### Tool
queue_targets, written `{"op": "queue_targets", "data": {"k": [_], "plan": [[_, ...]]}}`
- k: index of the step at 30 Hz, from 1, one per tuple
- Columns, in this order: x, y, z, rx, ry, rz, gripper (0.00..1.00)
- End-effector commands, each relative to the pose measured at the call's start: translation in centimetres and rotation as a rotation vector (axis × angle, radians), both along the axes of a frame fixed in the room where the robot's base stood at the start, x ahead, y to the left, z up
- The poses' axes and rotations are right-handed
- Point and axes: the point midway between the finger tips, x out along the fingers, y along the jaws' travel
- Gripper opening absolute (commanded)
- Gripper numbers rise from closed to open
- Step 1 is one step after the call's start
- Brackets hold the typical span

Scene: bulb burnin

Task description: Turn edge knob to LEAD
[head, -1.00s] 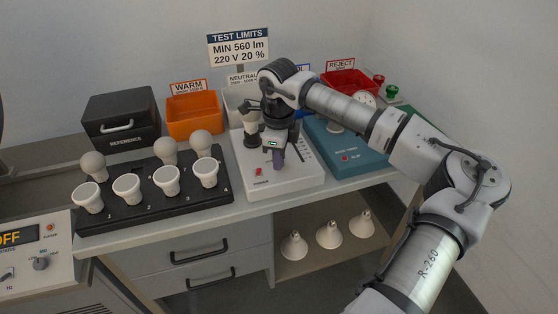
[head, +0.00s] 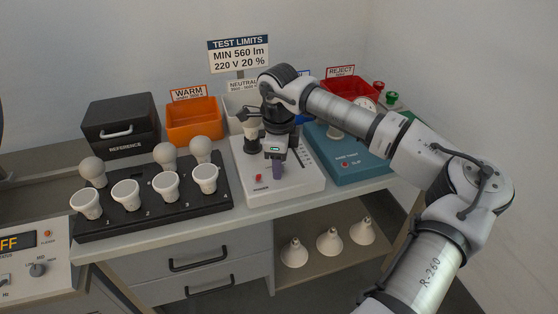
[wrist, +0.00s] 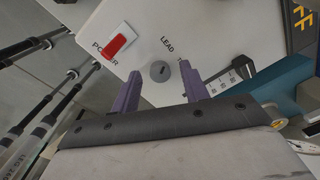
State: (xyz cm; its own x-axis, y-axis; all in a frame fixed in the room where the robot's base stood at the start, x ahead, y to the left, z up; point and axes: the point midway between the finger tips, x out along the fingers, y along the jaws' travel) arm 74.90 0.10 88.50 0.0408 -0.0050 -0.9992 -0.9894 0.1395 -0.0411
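The edge knob (wrist: 158,72) is a small grey disc with a short dark mark on the white tester box. In the wrist view the word LEAD is printed beside it, and a second label is mostly hidden by a finger. I cannot tell which label the mark points to. My gripper (wrist: 160,69) is open, with a purple finger on either side of the knob in that view. Its fingers appear apart from the knob. In the head view my gripper (head: 277,168) points down over the white tester box (head: 297,184), and the knob is hidden there.
A red power switch (wrist: 117,43) is close to the knob. The black bulb rack (head: 140,219) is on the left and a teal box (head: 357,167) on the right. Bins stand behind.

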Motion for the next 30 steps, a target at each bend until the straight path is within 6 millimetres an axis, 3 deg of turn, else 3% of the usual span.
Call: {"op": "queue_targets", "data": {"k": [6,10,22,30], "plan": [[0.0,0.0,0.1,-0.001,0.0,-0.001,0.45],[0.0,-0.1,1.3,-0.002,-0.002,-0.002,0.45],[-0.3,0.0,10.0,-0.001,-0.003,-0.002,0.45],[-0.5,0.1,13.4,-0.001,0.0,0.0,0.45]]}}
